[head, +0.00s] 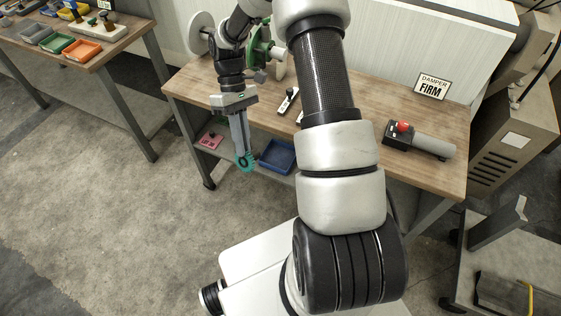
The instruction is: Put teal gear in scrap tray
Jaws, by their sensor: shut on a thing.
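My gripper (243,153) points down in front of the wooden workbench (440,165), near its left end. It is shut on the teal gear (244,163), which hangs at the fingertips, lower than the bench top. A dark blue tray (278,156) sits on the lower shelf, just right of the gear in the picture. A pink tray (211,140) lies on the same shelf to the left. I cannot tell from labels which tray is the scrap tray. My arm hides the middle of the bench top.
A green wheel (262,42), a red-button box (401,133) and a "DAMPER FIRM" sign (432,86) stand on the bench. Another table at the upper left holds an orange bin (83,49) and a green bin (56,43). A grey cart stands at the lower right. The left floor is clear.

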